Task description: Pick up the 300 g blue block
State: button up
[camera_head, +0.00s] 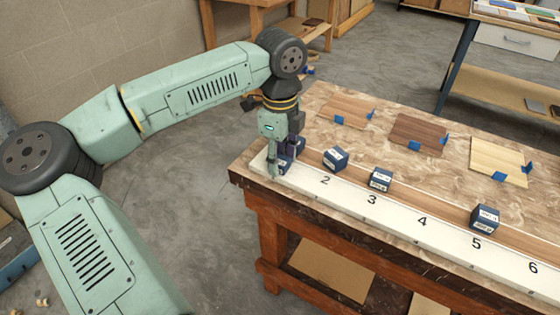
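My gripper (283,168) points down at the left end of the white numbered strip (400,217) on the workbench. A dark blue block (287,160) shows partly between and behind its fingers. I cannot tell whether the fingers touch it. Three more dark blue blocks with white labels rest along the strip: one near number 2 (336,159), one near number 3 (381,179) and one near number 5 (485,217). The label print is too small to read, so I cannot tell which block is 300 g.
Behind the blocks, three wood sheets lie on the workbench (385,113): light brown (345,110), dark brown (418,134) and pale (499,161), with blue pieces at their edges. The strip near number 4 is clear. Another table (520,45) stands at the back right.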

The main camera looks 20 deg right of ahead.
jog(key=shift+c, duration=0.3)
grip_shut()
jog(key=shift+r, duration=0.1)
